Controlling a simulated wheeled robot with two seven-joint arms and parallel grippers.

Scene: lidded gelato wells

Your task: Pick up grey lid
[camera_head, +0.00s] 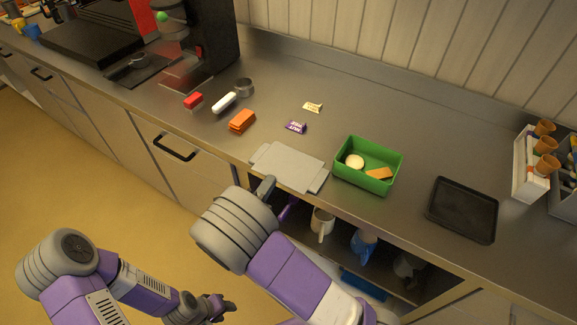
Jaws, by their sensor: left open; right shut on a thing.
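The grey lid (289,165) is a flat light-grey plate with narrower tabs at its left and right ends. It lies level at the front edge of the steel counter, left of the green bin. My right gripper (266,187) is shut at the lid's near edge, below its left half. The wrist hides much of the fingers, and I cannot tell whether the lid is raised off the counter. My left gripper (222,307) is open and empty, low in front of the cabinets and well away from the lid.
The green bin (351,185) holds a round pale piece and an orange one. A black tray (462,209) lies further right. Orange sponges (242,120), a purple packet (296,127) and a yellow packet (313,107) lie behind the lid. An open shelf with mugs (322,222) is below.

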